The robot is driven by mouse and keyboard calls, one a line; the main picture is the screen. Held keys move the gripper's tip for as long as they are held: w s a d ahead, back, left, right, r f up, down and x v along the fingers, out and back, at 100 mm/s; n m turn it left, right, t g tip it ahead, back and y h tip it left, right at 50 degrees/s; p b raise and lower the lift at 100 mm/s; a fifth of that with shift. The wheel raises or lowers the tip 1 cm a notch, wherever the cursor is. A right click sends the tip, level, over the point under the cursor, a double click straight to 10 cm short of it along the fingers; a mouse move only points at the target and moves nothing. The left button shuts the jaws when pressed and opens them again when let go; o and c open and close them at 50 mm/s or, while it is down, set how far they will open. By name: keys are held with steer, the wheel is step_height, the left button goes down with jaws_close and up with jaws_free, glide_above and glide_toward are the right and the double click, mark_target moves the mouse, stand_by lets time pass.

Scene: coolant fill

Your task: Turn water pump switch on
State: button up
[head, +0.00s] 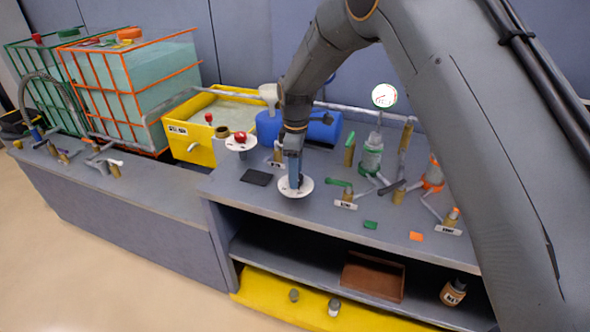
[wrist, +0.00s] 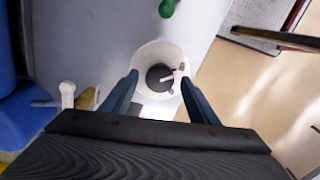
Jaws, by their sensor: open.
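A round white dial plate with a dark centre (head: 304,188), seemingly the pump switch, sits on the grey bench top near its front edge. In the wrist view my gripper (wrist: 160,79) is open, one finger each side of the hub. Whether the fingers touch the plate or lever I cannot tell.
Left of it stand a dark flat pad (head: 256,177) and a white disc with a red knob (head: 240,141). A blue tank (head: 322,129) lies behind. Green-handled valves (head: 338,183) and a pressure gauge (head: 384,95) stand to the right. A yellow bin (head: 190,150) is at the left.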

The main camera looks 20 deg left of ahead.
steer(key=shift+f, duration=0.1)
steer(key=c, duration=1)
steer(key=shift+c, duration=0.2)
